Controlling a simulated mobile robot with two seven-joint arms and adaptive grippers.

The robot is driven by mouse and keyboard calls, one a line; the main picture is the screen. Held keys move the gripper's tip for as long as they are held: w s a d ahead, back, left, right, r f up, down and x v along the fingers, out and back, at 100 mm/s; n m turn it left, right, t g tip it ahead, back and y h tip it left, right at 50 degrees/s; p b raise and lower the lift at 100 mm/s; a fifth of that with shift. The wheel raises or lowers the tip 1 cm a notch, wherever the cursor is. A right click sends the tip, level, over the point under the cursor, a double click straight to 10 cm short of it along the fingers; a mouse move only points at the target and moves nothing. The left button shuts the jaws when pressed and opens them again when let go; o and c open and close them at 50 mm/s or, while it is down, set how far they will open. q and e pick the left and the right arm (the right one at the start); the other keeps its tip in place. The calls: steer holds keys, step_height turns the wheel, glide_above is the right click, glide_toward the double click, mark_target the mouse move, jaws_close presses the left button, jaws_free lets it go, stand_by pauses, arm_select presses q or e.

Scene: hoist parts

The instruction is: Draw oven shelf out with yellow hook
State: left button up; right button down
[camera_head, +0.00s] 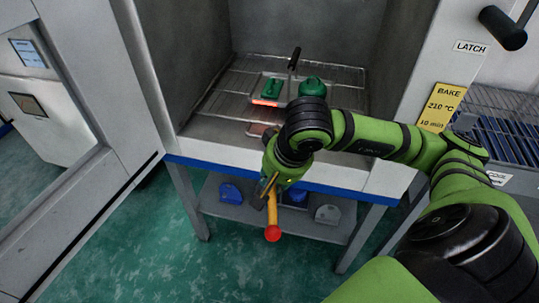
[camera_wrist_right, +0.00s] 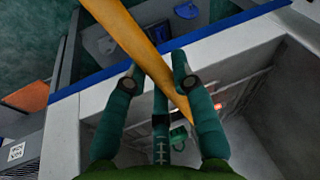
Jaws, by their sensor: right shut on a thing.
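The oven's wire shelf (camera_head: 232,91) lies inside the open grey oven chamber. Green parts (camera_head: 312,86) stand on it, with a red glow beside them and a dark upright piece (camera_head: 293,60) behind. My right gripper (camera_head: 268,188) is in front of the oven opening, shut on the yellow hook (camera_head: 273,213). The hook's red end (camera_head: 273,233) points down toward the floor. In the right wrist view the yellow bar (camera_wrist_right: 140,45) runs diagonally between the fingers (camera_wrist_right: 155,75). The hook's far end is hidden, so I cannot tell whether it touches the shelf. My left gripper is out of view.
The oven stands on a table with a blue front edge (camera_head: 330,195). Blue and grey pieces lie on its lower shelf (camera_head: 258,211). A wire rack (camera_head: 500,112) is at the right, near a yellow bake sign (camera_head: 441,106). The green floor in front is clear.

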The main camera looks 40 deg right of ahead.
steer(key=shift+w+d+r, duration=0.1)
steer(key=shift+d+r, duration=0.15)
steer(key=shift+r, duration=0.2)
steer(key=shift+w+d+f, duration=0.75)
steer(key=shift+w+d, duration=2.95)
steer(key=shift+w, duration=0.8)
arm_select(q)
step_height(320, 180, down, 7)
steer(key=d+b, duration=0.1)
steer(key=b, duration=0.6)
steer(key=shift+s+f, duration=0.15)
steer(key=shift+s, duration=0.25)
arm_select(e)
step_height(320, 180, down, 8)
steer(key=shift+r+m, duration=0.15)
steer(key=shift+m, duration=0.15)
steer(key=shift+s+a, duration=0.15)
arm_select(q)
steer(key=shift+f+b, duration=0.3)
steer(key=shift+b, duration=0.1)
arm_select(e)
steer(key=shift+s+a+f, duration=0.2)
steer(key=shift+s+a, duration=0.25)
steer(key=shift+a, duration=0.1)
